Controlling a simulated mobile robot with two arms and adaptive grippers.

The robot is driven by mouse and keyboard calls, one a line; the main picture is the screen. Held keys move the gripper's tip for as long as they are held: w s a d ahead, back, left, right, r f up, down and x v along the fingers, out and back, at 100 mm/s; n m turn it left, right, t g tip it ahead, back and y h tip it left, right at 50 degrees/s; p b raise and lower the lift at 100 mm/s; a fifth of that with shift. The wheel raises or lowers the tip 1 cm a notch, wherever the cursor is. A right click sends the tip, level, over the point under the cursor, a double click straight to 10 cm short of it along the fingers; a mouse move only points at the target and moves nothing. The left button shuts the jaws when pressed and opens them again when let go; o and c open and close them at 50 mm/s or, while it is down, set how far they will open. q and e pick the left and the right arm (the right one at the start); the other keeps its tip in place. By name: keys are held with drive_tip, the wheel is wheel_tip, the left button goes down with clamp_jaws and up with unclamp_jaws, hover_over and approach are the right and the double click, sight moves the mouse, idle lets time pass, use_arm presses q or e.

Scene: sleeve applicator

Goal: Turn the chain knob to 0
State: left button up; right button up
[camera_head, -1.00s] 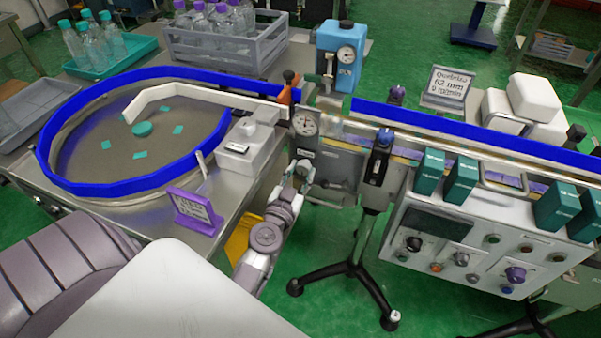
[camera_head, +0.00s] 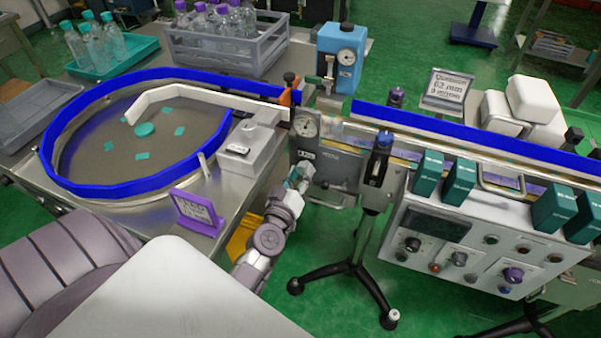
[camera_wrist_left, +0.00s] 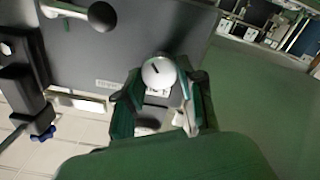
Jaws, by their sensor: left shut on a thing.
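A round pale knob (camera_wrist_left: 158,72) with a dark pointer line stands on a dark grey panel face (camera_wrist_left: 110,50) in the left wrist view. A small label beside it is too blurred to read, so I cannot tell its setting. My left gripper (camera_wrist_left: 160,88) has one finger on each side of the knob and is shut on it. In the head view my left gripper (camera_head: 303,170) is at the grey box below the round dial (camera_head: 306,124); the knob is hidden there. My right gripper is not in view.
A control panel (camera_head: 480,225) with several knobs and teal boxes stands to the right. A black tripod stand (camera_head: 345,268) is right of my arm. A purple sign (camera_head: 197,212) stands at the table edge on the left. A black round handle (camera_wrist_left: 101,16) sticks out near the gripper.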

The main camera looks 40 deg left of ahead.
use_arm(q)
drive_tip(key=n, duration=0.3)
drive_tip(key=shift+n, duration=0.4)
drive_tip(key=n, duration=0.3)
drive_tip(key=shift+n, duration=0.3)
drive_tip(key=n, duration=0.3)
drive_tip(key=shift+n, duration=0.4)
drive_tip(key=n, duration=0.4)
drive_tip(key=shift+f, duration=0.1)
drive_tip(key=n+b, duration=0.1)
drive_tip(key=n, duration=0.5)
drive_tip(key=shift+n, duration=0.4)
drive_tip(key=n, duration=0.5)
drive_tip(key=shift+f+n+b, duration=0.1)
drive_tip(key=shift+n+b, duration=0.2)
drive_tip(key=o, duration=1.1)
drive_tip(key=shift+o, duration=0.2)
